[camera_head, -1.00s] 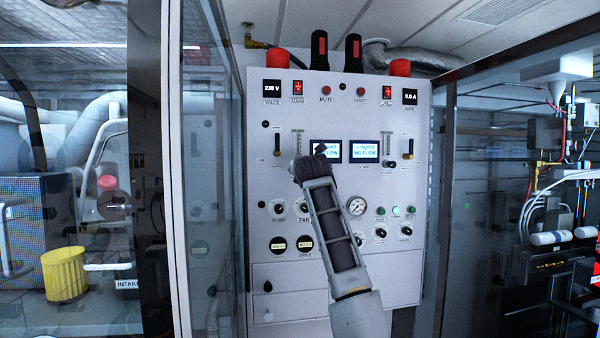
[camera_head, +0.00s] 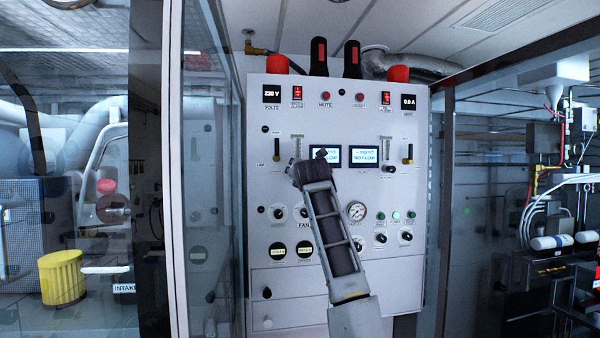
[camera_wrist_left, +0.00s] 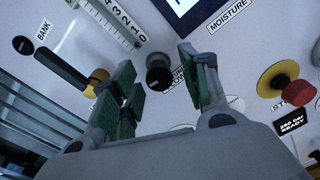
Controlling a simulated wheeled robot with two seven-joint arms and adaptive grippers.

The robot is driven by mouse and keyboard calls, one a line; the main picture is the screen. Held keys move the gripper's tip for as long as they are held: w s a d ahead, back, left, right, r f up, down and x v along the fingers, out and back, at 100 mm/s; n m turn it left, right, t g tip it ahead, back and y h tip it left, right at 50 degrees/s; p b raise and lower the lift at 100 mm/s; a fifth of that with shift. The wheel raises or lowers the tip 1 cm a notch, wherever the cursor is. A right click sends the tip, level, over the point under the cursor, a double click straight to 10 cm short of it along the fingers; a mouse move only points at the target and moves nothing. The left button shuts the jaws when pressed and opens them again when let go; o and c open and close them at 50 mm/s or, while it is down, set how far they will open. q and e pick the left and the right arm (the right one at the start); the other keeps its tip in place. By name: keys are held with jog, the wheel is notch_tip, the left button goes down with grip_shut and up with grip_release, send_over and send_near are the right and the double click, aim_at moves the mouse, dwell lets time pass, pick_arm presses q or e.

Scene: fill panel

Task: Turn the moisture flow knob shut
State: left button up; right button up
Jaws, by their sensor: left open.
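A small round black knob (camera_wrist_left: 160,74) sits on the white panel below a numbered flow scale (camera_wrist_left: 112,18) in the left wrist view. Its label is partly covered, so I cannot read it in full. My left gripper (camera_wrist_left: 165,90) is open, with its green-padded fingers on either side of the knob. I cannot tell whether either finger touches it. In the head view my left gripper (camera_head: 318,158) is in front of the middle-left of the panel (camera_head: 345,262) and hides the knob. My right gripper is not in view.
A black lever (camera_wrist_left: 62,70) labelled BANK is left of the fingers, and a red button (camera_wrist_left: 285,90) on a yellow base is to the right. The panel also carries two blue-and-white displays, a gauge (camera_head: 357,211) and several other knobs. A glass door (camera_head: 208,200) stands left.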

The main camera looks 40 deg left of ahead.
pick_arm(q)
jog(key=v, duration=1.2)
dwell(0.3)
jog(key=shift+f, duration=0.1)
